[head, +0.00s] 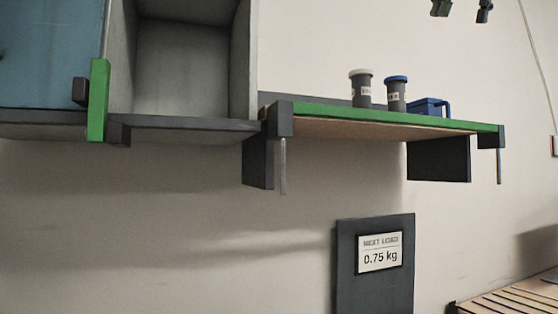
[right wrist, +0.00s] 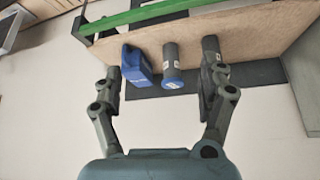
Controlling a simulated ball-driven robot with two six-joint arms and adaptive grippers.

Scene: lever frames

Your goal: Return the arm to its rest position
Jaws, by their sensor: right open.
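My right gripper (head: 462,8) shows at the top right edge of the head view, only its two dark fingertips in the picture. It is above and to the right of the shelf's items, apart from them. In the right wrist view the same gripper (right wrist: 161,72) has its two fingers spread wide, with nothing held between them. The shelf's items appear beyond the fingers there. My left gripper is in neither view.
A wall shelf with a green front edge (head: 390,115) carries a white-lidded jar (head: 361,90), a blue-lidded jar (head: 396,96) and a blue bin (head: 429,107). An open cabinet (head: 182,60) adjoins at left. A "0.75 kg" sign (head: 380,251) stands below. A slatted surface (head: 510,300) is lower right.

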